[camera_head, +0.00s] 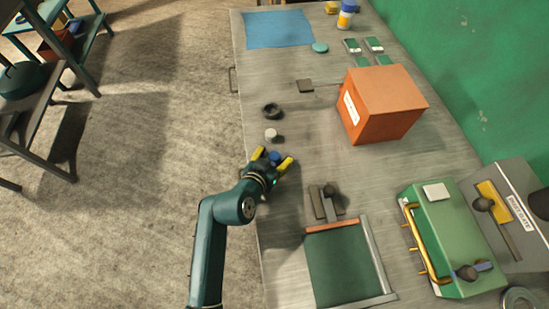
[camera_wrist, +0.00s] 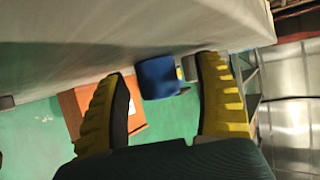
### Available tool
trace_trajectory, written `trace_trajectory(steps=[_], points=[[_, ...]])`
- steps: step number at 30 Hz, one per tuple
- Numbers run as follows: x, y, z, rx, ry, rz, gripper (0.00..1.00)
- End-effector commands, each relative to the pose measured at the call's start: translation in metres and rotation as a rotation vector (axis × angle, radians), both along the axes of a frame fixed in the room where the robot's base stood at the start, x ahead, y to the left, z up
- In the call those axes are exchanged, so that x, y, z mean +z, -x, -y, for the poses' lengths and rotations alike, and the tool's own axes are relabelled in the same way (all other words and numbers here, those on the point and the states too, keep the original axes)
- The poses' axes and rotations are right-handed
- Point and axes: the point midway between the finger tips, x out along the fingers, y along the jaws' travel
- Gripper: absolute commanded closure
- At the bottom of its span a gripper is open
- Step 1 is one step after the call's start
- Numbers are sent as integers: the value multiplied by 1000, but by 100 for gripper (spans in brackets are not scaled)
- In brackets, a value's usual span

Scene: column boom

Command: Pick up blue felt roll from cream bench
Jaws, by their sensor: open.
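The blue felt roll (camera_head: 275,156) sits on the pale grey bench (camera_head: 300,65) near its left edge. In the head view it shows between the yellow fingertips of my gripper (camera_head: 274,159), partly hidden by the hand. In the wrist view the blue roll (camera_wrist: 160,78) stands between and slightly beyond the two yellow fingers (camera_wrist: 163,68), with a gap on each side. My gripper is open and holds nothing. Its left finger in the wrist view overlaps the distant orange box.
A white cylinder (camera_head: 271,134) and a black ring (camera_head: 272,110) lie close beyond my gripper. An orange box (camera_head: 385,103) stands to the right. A dark bracket (camera_head: 327,202) and a green tray (camera_head: 345,265) are nearer. A green machine (camera_head: 450,240) stands at the right.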

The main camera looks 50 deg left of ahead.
Motion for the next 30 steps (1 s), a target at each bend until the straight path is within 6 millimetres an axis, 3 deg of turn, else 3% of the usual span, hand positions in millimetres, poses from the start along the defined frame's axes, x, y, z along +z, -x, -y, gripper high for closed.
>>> trace_trajectory(steps=[7,16,26,30], points=[[-1,-2,-1,0,0,0,31],[-1,-2,-1,0,0,0,88],[-1,-2,0,-1,1,-1,90],[11,-2,-1,-1,-1,1,90]])
